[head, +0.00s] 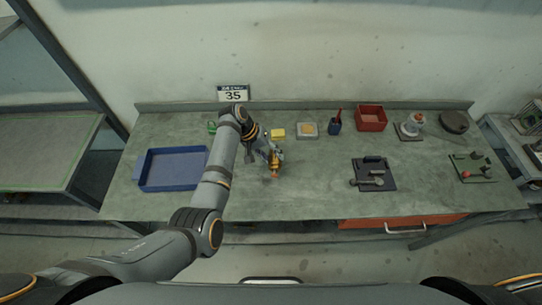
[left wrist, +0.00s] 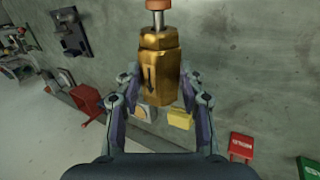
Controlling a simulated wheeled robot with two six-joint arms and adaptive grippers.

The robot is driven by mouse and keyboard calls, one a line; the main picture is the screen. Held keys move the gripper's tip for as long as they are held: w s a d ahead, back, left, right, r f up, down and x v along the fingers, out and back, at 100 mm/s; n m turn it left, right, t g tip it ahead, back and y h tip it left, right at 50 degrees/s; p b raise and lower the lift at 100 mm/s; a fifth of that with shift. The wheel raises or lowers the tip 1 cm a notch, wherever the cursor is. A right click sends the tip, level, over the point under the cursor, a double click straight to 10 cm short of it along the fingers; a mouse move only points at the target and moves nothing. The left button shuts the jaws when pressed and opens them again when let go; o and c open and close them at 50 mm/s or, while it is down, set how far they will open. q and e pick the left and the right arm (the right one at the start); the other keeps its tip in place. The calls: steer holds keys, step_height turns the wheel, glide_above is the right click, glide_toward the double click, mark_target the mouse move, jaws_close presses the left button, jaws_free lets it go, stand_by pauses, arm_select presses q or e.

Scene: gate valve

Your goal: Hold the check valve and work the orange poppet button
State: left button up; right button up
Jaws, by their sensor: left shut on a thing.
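The check valve (left wrist: 160,62) is a brass, faceted body with a dark arrow on its side. The orange poppet button (left wrist: 158,4) sits on a metal stem at its end, cut off by the top edge of the left wrist view. My left gripper (left wrist: 160,88) is shut on the valve, one finger on each side. In the head view my left gripper (head: 270,154) holds the valve (head: 275,161) over the bench, with the orange button (head: 275,174) pointing toward the front edge. Nothing touches the button. My right gripper is not in view.
The green bench (head: 315,185) has a blue tray (head: 143,178) at left. A yellow box (head: 278,133), a blue cup (head: 334,127) and a red bin (head: 371,119) stand along the back. A dark board (head: 372,165) with a tool lies right of centre. The front middle is clear.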

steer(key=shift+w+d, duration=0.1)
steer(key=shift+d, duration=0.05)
arm_select(q)
steer(key=shift+s, duration=0.1)
steer(key=shift+f+b, duration=0.3)
steer(key=shift+f, duration=0.1)
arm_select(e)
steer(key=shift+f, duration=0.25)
arm_select(q)
steer(key=shift+f+b, duration=0.6)
steer(key=shift+f, duration=0.35)
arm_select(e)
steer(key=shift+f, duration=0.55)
arm_select(q)
steer(key=shift+f+b, duration=2.25)
steer(key=shift+f, duration=1.25)
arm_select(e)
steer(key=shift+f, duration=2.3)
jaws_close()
